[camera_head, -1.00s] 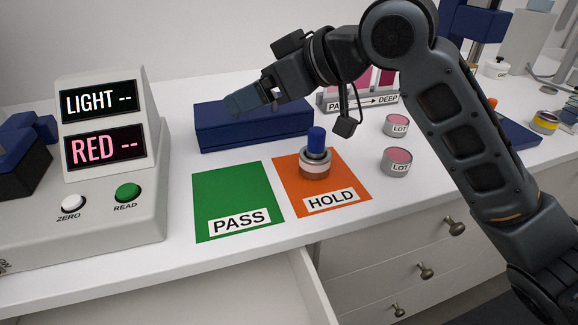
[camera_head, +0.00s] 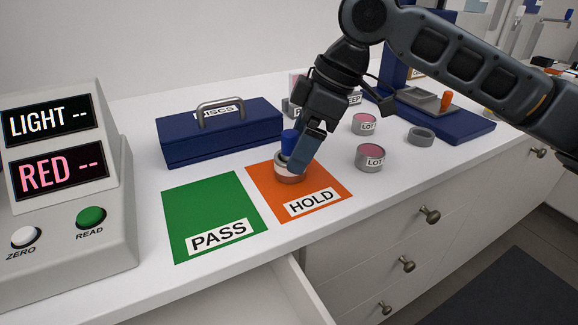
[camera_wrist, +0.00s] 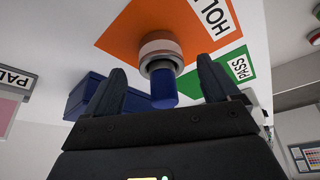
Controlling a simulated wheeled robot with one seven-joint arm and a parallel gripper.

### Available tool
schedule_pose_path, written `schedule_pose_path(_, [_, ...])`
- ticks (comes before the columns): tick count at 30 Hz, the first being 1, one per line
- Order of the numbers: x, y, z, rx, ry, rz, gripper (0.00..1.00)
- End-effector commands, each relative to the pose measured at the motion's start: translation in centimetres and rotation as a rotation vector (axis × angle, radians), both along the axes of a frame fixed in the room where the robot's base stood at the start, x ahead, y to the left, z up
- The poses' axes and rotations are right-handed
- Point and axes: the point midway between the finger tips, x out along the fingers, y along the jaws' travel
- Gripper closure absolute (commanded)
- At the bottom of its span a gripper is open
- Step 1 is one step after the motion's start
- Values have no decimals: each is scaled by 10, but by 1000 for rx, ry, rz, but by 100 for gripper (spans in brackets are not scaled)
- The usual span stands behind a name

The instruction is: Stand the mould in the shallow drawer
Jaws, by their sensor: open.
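A short grey-and-white round piece with a blue upright knob (camera_head: 290,142) stands on the orange HOLD mat (camera_head: 328,196); it looks like the mould, though no label names it. My gripper (camera_head: 304,150) is open, pointing down at the knob and hiding part of it. In the wrist view, the blue knob (camera_wrist: 163,90) shows between the two spread fingers (camera_wrist: 163,82), with a gap on each side. An open drawer (camera_head: 292,292) juts out at the front below the counter; its inside is mostly out of view.
A green PASS mat (camera_head: 195,205) lies left of the orange one. A blue DISCS box (camera_head: 220,134) stands behind. Two LOT jars (camera_head: 366,124) (camera_head: 370,157) and a grey ring (camera_head: 421,137) stand to the right. A meter (camera_head: 60,170) is at the left.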

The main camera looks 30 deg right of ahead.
Motion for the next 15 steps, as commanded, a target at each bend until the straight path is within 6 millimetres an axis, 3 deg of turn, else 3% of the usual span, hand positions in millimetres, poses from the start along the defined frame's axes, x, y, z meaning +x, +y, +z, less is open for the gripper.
schedule_pose_path(6, [6, 12, -28, 0, 2, -1, 11])
schedule_pose_path(15, [7, 15, -35, 0, 0, -1, 11])
